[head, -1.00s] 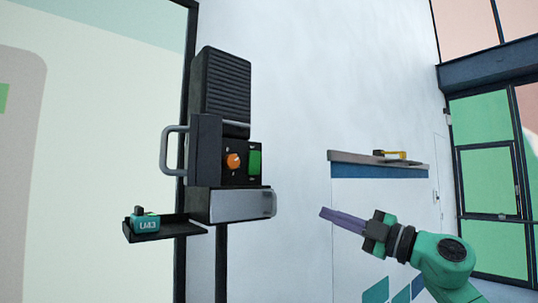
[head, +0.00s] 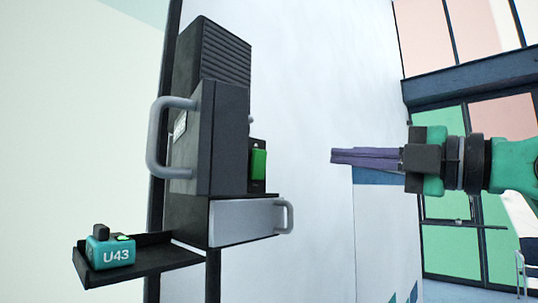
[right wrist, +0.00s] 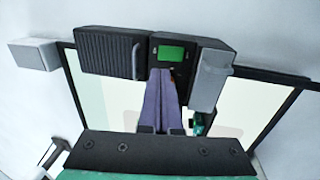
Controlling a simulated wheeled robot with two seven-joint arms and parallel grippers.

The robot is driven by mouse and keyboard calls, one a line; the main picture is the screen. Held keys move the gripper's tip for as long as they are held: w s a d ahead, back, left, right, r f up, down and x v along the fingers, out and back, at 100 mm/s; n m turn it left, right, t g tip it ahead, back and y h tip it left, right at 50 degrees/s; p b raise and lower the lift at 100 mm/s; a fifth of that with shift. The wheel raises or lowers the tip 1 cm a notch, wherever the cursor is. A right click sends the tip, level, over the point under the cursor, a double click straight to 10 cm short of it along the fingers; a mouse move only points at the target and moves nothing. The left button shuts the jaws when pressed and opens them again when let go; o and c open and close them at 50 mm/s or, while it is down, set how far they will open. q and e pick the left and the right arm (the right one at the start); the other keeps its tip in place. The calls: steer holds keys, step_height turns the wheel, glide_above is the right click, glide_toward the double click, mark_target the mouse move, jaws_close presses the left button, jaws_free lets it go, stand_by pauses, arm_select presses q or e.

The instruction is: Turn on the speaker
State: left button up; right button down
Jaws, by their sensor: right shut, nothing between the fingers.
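The speaker (head: 212,65) is a black unit with a ribbed grille on a dark post, left of centre in the head view. Below the grille is a black box (head: 225,140) with a green switch (head: 258,164) on its right-facing side. The speaker's grille (right wrist: 108,52) and the green switch (right wrist: 171,53) also show in the right wrist view. My right gripper (head: 334,156) is shut and empty, right of the switch in the head view with a visible gap. In the right wrist view its fingertips (right wrist: 160,72) appear just below the switch. The orange knob is hidden now.
A grey handle (head: 160,140) sticks out left of the box. A grey drawer-like box (head: 243,222) with a small handle is below. A teal device marked U43 (head: 110,253) sits on a black shelf (head: 150,264). A pale wall stands behind.

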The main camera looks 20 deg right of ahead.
steer(key=s, duration=0.1)
steer(key=p, duration=0.4)
glide_toward(258, 164)
step_height(258, 164, up, 3)
steer(key=d, duration=0.2)
steer(key=p+x, duration=0.4)
steer(key=x, duration=0.3)
steer(key=shift+w+f, duration=0.1)
steer(key=shift+w, duration=0.3)
arm_select(q)
step_height(258, 164, up, 8)
steer(key=s+d, duration=0.1)
steer(key=shift+s+f, duration=0.15)
steer(key=shift+s, duration=0.05)
arm_select(e)
steer(key=shift+f, duration=0.1)
